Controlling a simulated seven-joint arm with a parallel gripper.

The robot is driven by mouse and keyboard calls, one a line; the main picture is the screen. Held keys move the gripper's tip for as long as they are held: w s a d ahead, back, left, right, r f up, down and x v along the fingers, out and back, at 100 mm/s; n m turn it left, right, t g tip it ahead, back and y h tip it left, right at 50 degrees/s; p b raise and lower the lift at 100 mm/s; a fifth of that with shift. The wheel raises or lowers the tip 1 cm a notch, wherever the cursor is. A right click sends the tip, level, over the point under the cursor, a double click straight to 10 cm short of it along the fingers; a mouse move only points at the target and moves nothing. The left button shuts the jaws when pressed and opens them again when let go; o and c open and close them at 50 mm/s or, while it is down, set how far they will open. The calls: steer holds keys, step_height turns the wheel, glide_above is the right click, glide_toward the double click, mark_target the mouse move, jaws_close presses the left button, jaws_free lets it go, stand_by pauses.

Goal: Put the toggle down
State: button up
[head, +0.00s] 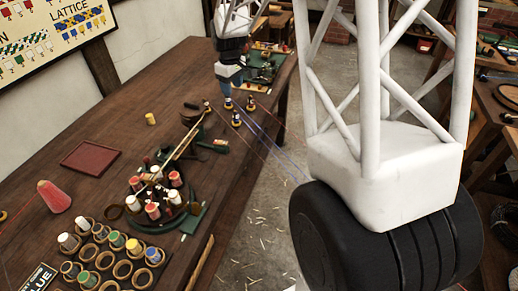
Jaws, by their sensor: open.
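Several small dark toggles with yellow bands stand near the right edge of the wooden table (110,100), with thin red and blue lines running from them over the edge. One toggle (228,104) is directly below my gripper (227,93). Others are a toggle (236,119) a little nearer, a toggle (251,104) to the right and a toggle (207,105) to the left. My gripper points down and is open. Its fingers are small and dark here, and I cannot tell whether they touch the toggle below.
A round stand (185,207) with red and white spools and a slanting wooden rod is nearer. A rack of rings (122,270) holds several spools. A red tray (90,160), a pink cone (54,197) and a yellow spool (151,119) lie left. A green board (262,68) is behind.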

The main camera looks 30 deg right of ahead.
steer(key=s+a+r+m+t, duration=0.1)
steer(key=s+a+r+m, duration=0.2)
steer(key=s, duration=0.7)
steer(key=s+a+r, duration=0.3)
steer(key=s+r, duration=0.2)
steer(key=s, duration=0.5)
steer(key=s+a+r+m+t, duration=0.15)
steer(key=s+r, duration=0.25)
steer(key=s, duration=0.6)
steer(key=s+a+f+m, duration=0.1)
steer(key=s+a+m, duration=0.1)
steer(key=s, duration=1)
steer(key=shift+a+f, duration=0.25)
steer(key=shift+f, duration=0.15)
